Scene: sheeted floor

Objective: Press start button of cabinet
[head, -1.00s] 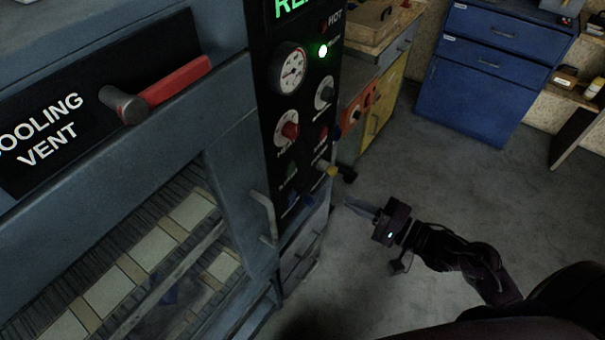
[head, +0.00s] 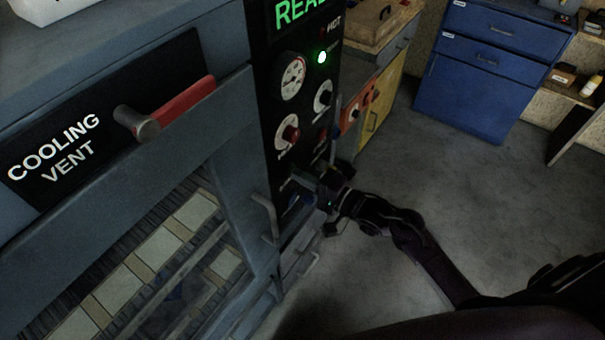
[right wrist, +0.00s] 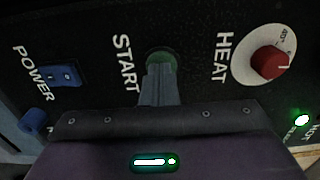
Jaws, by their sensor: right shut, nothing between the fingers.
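The cabinet (head: 235,155) fills the left of the head view, with a black control panel (head: 268,110) on its right edge. In the right wrist view the green start button (right wrist: 163,56) sits by the word START, partly hidden behind my fingers. My right gripper (right wrist: 158,72) is shut and empty, its fingertips over the lower part of the button. I cannot tell for sure whether they touch it. In the head view the right gripper (head: 310,180) is at the lower panel and hides the button. My left gripper is not in view.
A blue power switch (right wrist: 66,76) and a red heat knob (right wrist: 268,63) flank the button. A gauge (head: 292,75) and a lit green lamp (head: 322,57) are higher on the panel. A red vent handle (head: 180,103) and door handle (head: 265,215) stick out. Floor to the right is clear.

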